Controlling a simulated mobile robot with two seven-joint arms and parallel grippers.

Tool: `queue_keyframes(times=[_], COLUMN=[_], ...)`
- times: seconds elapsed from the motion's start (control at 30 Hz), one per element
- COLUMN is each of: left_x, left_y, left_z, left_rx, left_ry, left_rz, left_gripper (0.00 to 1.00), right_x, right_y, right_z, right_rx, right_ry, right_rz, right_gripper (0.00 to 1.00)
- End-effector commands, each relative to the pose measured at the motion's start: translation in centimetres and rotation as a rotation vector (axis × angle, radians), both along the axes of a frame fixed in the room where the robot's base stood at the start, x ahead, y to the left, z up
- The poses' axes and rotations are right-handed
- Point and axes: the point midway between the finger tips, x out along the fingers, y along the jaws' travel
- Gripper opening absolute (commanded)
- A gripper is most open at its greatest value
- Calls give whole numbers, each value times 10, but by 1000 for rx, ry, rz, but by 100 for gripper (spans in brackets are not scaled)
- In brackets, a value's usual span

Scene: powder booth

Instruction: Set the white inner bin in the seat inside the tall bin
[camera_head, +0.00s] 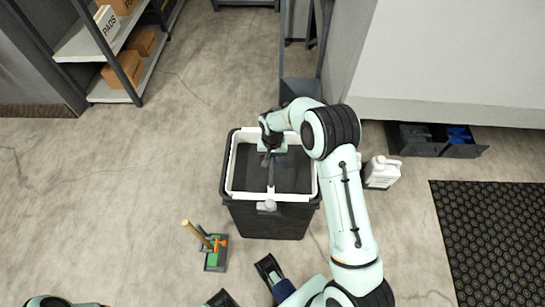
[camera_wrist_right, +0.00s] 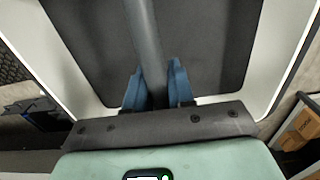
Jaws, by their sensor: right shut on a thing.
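The tall bin (camera_head: 270,222) is a dark, roughly square bin standing on the floor in the middle of the head view. The white inner bin (camera_head: 231,172) shows as a pale rim with a dark inside, level in the tall bin's mouth. The tall bin's dark edge shows around it at the left and back. I cannot tell how deep it sits. A grey bar handle (camera_wrist_right: 146,40) spans the inner bin. My right gripper (camera_head: 270,158) is shut on this handle, with its blue fingers (camera_wrist_right: 154,85) on either side of it.
A white jug (camera_head: 381,172) stands right of the bin. A small green and orange tool stand (camera_head: 216,252) is at front left. Dark trays (camera_head: 430,138) lie under the booth wall, a black mat (camera_head: 500,235) at right. Shelves (camera_head: 110,50) stand back left. Floor left of the bin is clear.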

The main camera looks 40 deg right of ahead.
Motion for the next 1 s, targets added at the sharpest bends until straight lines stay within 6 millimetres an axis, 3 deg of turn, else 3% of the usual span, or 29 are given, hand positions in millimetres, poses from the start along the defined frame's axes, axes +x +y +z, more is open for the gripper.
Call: queue_keyframes(times=[0.47,0.5,0.6,1.0], left_x=[0,0,0,7], left_y=[0,0,0,0], left_z=[-2,-2,-2,1], left_rx=[0,0,0,3], left_ry=[1,1,1,-21], left_rz=[0,0,0,4], left_gripper=[43,43,43,43], right_x=[0,0,0,0], right_y=[0,0,0,0], right_z=[-3,-3,-2,-3], right_rx=[0,0,0,-1], right_ry=[-1,-1,-1,1], right_rz=[0,0,0,0], right_gripper=[0,26,53,53])
